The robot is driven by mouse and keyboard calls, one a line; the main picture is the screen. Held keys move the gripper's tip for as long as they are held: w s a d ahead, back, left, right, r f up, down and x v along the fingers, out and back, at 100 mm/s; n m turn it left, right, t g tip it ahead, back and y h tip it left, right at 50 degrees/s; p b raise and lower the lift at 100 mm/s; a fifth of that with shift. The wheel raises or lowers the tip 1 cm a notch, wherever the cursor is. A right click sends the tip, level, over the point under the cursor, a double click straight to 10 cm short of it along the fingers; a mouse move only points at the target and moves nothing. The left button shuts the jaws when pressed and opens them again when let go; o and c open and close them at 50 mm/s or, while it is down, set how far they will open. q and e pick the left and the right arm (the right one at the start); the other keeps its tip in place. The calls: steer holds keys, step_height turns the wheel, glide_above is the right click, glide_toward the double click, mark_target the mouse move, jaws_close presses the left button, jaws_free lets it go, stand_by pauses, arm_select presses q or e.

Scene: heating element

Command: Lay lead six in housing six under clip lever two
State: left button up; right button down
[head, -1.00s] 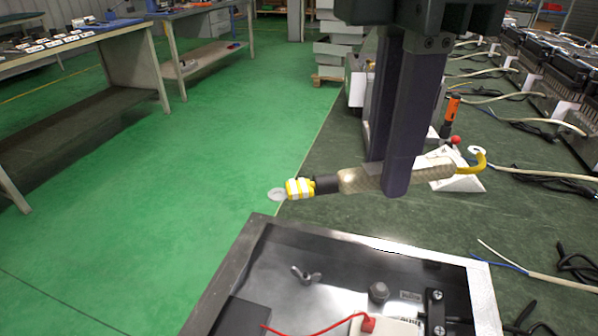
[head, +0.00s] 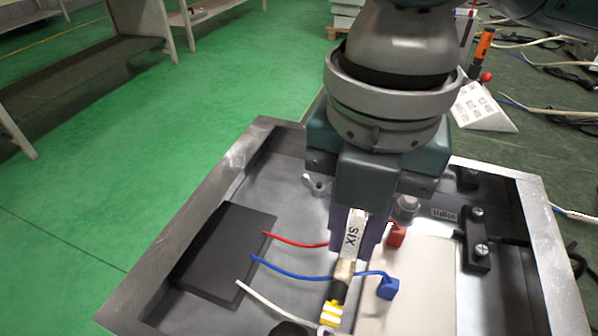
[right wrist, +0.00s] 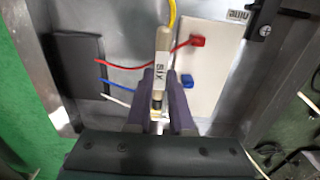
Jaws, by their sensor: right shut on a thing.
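Lead six (head: 353,236) is a pale sleeve marked SIX with a dark section and a yellow-and-white banded end. My right gripper (head: 354,246) is shut on the sleeve, pointing down over the open metal housing (head: 190,216). In the right wrist view the lead (right wrist: 161,65) runs lengthwise between the fingers (right wrist: 160,88), and its yellow wire leaves at the top. I cannot tell whether the lead touches the housing floor. A black clip block (head: 477,240) with bolts sits at the housing's right side; whether it is clip lever two is unclear. My left gripper is not in view.
Inside the housing are a black block (head: 222,255) with red, blue and white wires, a pale plate (head: 430,280) with red (head: 396,236) and blue (head: 388,288) connectors, and a wing nut (head: 316,184). A white wedge (head: 483,106) stands on the bench behind.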

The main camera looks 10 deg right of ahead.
mark_target(338, 289)
step_height(338, 289, down, 3)
steer(key=shift+r, duration=0.1)
steer(key=shift+s+f, duration=0.1)
steer(key=shift+f, duration=0.1)
steer(key=s+a, duration=0.2)
steer(key=s, duration=0.1)
steer(key=shift+s+a, duration=0.2)
steer(key=shift+a, duration=0.05)
steer(key=shift+d+f+b, duration=0.1)
steer(key=shift+f+b, duration=0.35)
steer(key=shift+f, duration=0.1)
steer(key=shift+w, duration=0.15)
steer(key=c, duration=0.8)
jaws_free()
steer(key=shift+f, duration=0.15)
